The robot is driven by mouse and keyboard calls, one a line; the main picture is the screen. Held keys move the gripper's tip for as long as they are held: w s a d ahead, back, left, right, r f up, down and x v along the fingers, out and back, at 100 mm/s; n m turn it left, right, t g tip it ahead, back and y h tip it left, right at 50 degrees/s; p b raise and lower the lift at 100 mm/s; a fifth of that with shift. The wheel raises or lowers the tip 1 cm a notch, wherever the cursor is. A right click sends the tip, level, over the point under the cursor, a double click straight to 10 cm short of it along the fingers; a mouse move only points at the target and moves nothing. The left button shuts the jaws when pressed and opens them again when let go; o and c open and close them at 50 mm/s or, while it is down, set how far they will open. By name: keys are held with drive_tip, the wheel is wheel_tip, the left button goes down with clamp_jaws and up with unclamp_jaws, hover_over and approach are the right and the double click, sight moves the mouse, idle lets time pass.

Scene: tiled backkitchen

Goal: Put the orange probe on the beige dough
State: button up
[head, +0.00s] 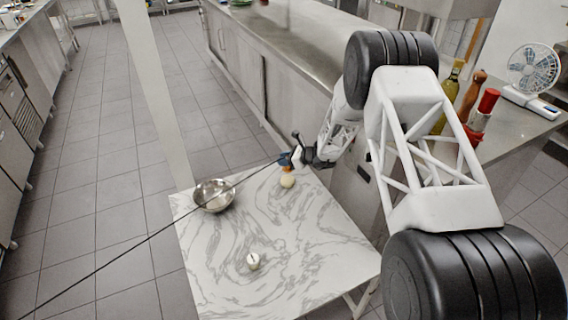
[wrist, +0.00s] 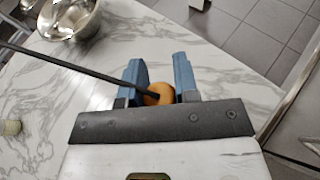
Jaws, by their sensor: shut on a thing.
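My gripper (head: 287,160) has blue fingers and is shut on the orange probe (head: 286,169). The probe's orange round end also shows between the fingers in the wrist view (wrist: 164,91). Its long thin black rod runs far out to the lower left in the head view and to the upper left in the wrist view. The beige dough (head: 287,182) is a small rounded lump near the back of the marble-top table (head: 225,265). The orange end appears just above the dough; I cannot tell whether they touch. The dough is hidden in the wrist view.
A metal bowl (head: 213,196) stands at the table's left edge, and the rod passes across it in the picture. A small pale round object (head: 253,261) is near the table's front. The table's middle is clear. A steel counter (head: 300,40) runs behind.

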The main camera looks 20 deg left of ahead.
drive_tip(key=shift+f, duration=1.1)
drive_tip(key=shift+f, duration=0.1)
drive_tip(key=o, duration=0.9)
drive_tip(key=shift+o, duration=0.2)
drive_tip(key=shift+d+r, duration=0.15)
drive_tip(key=shift+r, duration=0.05)
drive_tip(key=v, duration=1.1)
drive_tip(key=shift+d, duration=0.35)
drive_tip(key=shift+r, duration=0.1)
